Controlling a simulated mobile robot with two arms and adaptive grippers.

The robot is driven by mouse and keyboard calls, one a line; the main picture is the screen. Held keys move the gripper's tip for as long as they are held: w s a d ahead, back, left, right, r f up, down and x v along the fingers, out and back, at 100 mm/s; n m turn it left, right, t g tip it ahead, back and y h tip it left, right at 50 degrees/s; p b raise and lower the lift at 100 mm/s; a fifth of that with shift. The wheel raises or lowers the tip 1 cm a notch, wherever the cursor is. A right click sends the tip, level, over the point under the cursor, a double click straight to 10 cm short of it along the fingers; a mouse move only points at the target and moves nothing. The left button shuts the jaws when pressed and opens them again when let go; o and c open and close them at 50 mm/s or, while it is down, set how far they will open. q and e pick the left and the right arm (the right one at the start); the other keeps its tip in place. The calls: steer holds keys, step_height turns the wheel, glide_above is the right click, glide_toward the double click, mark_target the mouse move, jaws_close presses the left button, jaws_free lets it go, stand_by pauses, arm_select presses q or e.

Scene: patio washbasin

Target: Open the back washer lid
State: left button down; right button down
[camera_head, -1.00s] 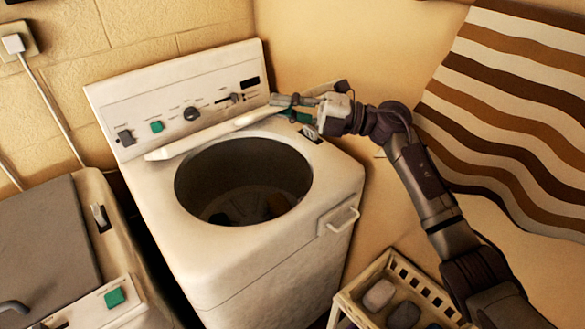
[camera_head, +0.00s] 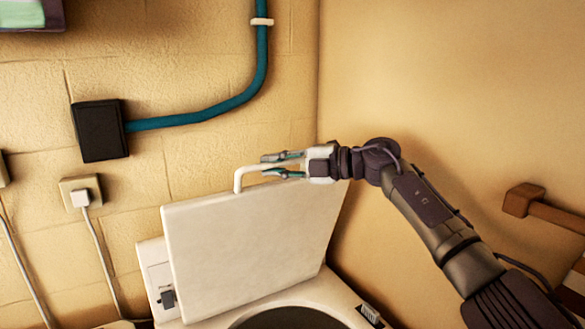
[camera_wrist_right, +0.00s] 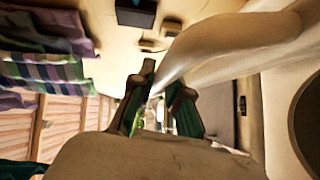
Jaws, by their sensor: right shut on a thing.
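The back washer's white lid (camera_head: 245,245) stands raised, roughly upright, above the top of the machine in the head view. Its inner face shows and it hides most of the control panel. A pale bent handle (camera_head: 239,180) sticks up at the lid's upper edge. My right gripper (camera_head: 270,165) is shut on this handle from the right side. In the right wrist view, the pale handle (camera_wrist_right: 220,42) runs to between the green-padded fingers (camera_wrist_right: 160,107). Part of the dark drum opening (camera_head: 290,319) shows below the lid. My left gripper is not in view.
The tiled wall behind carries a black box (camera_head: 101,130) with a blue-green pipe (camera_head: 205,112) and a socket with a cable (camera_head: 80,197). A plain wall stands close on the right, with a wooden bar (camera_head: 545,209) on it.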

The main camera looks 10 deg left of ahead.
steer(key=shift+w+a, duration=0.2)
steer(key=shift+w, duration=0.2)
steer(key=c, duration=1.1)
jaws_free()
steer(key=shift+a, duration=0.1)
steer(key=shift+c, duration=0.2)
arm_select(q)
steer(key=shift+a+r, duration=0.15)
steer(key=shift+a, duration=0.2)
arm_select(e)
steer(key=d+r, duration=0.1)
steer(key=d, duration=1)
steer(key=shift+s+d+r, duration=0.3)
steer(key=shift+s+d, duration=0.1)
steer(key=shift+s, duration=0.05)
steer(key=shift+f, duration=0.1)
